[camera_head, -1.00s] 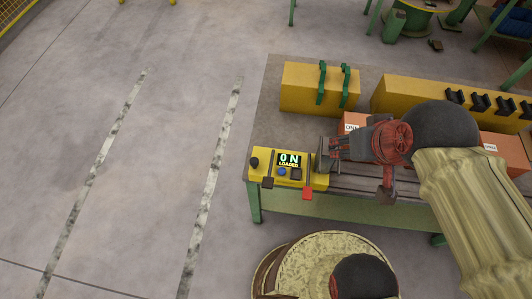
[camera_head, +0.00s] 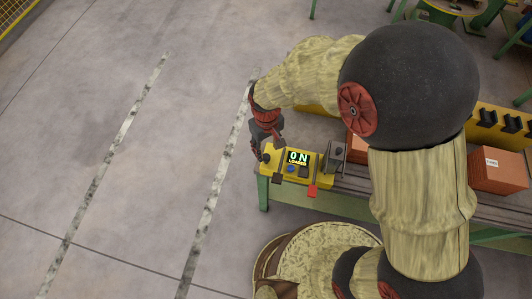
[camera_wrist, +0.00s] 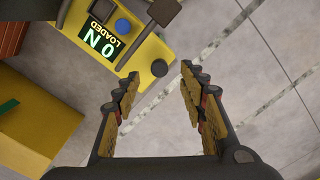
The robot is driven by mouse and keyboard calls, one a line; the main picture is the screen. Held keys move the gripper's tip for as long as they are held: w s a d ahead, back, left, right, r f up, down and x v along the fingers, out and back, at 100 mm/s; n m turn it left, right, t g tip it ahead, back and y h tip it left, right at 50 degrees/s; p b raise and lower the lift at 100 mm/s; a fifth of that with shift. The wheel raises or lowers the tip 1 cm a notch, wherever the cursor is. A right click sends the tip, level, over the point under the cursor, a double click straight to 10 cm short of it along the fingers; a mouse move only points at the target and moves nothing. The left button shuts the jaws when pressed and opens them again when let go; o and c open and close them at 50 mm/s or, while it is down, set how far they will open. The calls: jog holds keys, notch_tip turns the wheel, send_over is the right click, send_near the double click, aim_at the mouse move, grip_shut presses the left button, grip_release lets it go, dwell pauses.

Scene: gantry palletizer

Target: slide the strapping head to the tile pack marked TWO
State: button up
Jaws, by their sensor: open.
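A grey upright block on the rail, which looks like the strapping head (camera_head: 336,157), stands at the right end of the yellow control box (camera_head: 325,181). An orange tile pack (camera_head: 359,147) is mostly hidden behind my arm. A second orange pack (camera_head: 497,171) sits farther right; its white label is too small to read. The control box display (camera_head: 298,158) reads ON, LOADED. My gripper (camera_head: 261,149) is open and empty over the box's left end. In the wrist view, my gripper (camera_wrist: 160,80) has its fingers spread near a black round knob (camera_wrist: 159,68).
Yellow racks (camera_head: 499,128) line the back of the green bench. Open floor (camera_head: 150,170) lies left of it.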

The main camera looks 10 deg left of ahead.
aim_at(266, 157)
jog(key=shift+w+a, duration=0.15)
jog(key=shift+w, duration=0.2)
notch_tip(266, 157, down, 7)
jog(key=shift+f+b, duration=0.2)
jog(key=shift+b, duration=0.2)
jog(key=shift+c, duration=1.1)
jog(key=c, duration=0.8)
grip_shut()
